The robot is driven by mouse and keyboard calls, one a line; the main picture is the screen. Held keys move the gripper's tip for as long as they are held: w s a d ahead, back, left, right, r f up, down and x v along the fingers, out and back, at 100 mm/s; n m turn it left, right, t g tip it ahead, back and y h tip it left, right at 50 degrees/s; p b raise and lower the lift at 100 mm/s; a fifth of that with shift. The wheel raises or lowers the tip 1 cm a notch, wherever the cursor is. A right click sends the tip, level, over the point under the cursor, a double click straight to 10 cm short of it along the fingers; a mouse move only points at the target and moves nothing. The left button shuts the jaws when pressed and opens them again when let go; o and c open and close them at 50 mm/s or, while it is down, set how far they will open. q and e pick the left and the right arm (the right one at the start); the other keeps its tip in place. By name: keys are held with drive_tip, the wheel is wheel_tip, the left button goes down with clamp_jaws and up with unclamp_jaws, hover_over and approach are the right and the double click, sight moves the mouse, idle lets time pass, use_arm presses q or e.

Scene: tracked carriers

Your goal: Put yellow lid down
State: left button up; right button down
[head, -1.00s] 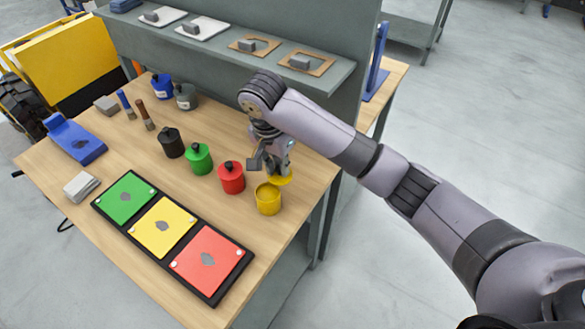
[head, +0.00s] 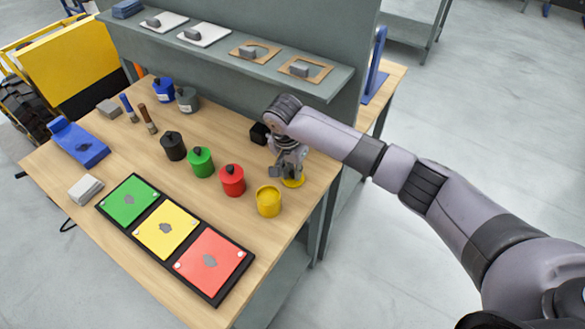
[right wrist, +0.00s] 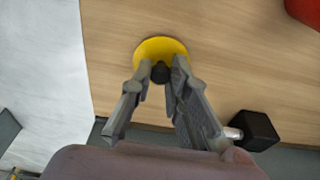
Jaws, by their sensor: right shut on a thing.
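The yellow lid (head: 293,181) is a flat yellow disc at the right part of the wooden table, behind the yellow can. In the right wrist view the lid (right wrist: 160,48) has a dark knob (right wrist: 160,72). My right gripper (head: 287,172) is shut on that knob, and its fingers (right wrist: 163,80) stand on both sides of it. The lid is at or just above the table top; I cannot tell if it touches. The yellow can (head: 268,201) stands open, in front and to the left of the lid. My left gripper is not in view.
Red (head: 232,180), green (head: 201,161) and black (head: 173,146) lidded cans stand in a row to the left. A tray of green, yellow and red plates (head: 165,232) lies in front. A black block (head: 259,133) stands behind the gripper. The table's right edge is close.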

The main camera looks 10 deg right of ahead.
sight(289, 183)
drive_tip(key=c, duration=1.5)
unclamp_jaws()
drive_tip(key=shift+f, duration=0.1)
drive_tip(key=shift+c, duration=0.2)
wheel_tip(289, 183, up, 12)
drive_tip(key=s+a, duration=0.1)
drive_tip(key=shift+s+a+b, duration=0.15)
drive_tip(key=shift+a+b, duration=0.05)
drive_tip(key=shift+b, duration=0.2)
